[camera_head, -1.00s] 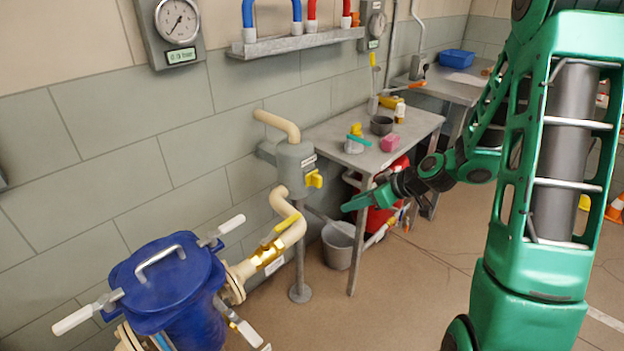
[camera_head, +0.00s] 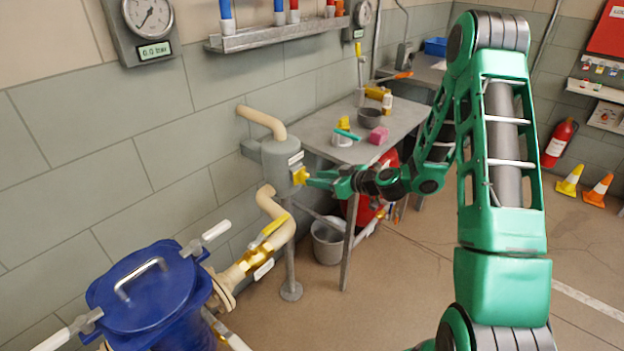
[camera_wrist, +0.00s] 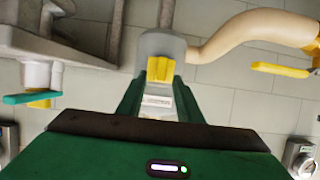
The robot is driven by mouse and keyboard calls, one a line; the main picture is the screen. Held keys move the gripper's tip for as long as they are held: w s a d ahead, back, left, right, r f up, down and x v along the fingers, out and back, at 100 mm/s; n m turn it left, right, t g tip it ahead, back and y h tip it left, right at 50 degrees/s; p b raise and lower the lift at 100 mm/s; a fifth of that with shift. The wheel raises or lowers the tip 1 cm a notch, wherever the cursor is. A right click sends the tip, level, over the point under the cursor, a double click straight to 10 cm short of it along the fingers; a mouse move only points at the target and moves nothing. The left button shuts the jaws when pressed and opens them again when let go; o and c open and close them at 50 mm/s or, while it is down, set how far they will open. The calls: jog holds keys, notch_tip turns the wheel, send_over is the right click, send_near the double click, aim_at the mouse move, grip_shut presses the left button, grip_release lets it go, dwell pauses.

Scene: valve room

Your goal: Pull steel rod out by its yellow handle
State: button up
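The yellow handle (camera_head: 300,176) sticks out of the side of a grey cylindrical housing (camera_head: 278,160) on a post. The steel rod is not visible. My gripper (camera_head: 309,180) is right at the handle, coming from the right. In the wrist view the yellow handle (camera_wrist: 160,69) lies between the tips of my two green fingers (camera_wrist: 158,88), in front of the grey housing (camera_wrist: 160,43). The fingers are apart, one on either side, with no clear contact visible.
A beige pipe (camera_head: 263,121) runs from the housing to the wall, and another with a yellow-handled valve (camera_head: 268,232) sits below. A blue lidded vessel (camera_head: 150,292) stands front left. A grey table (camera_head: 367,148) with small items is behind my gripper. A bucket (camera_head: 328,243) stands below.

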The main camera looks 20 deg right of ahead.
jog(key=shift+x, duration=2.35)
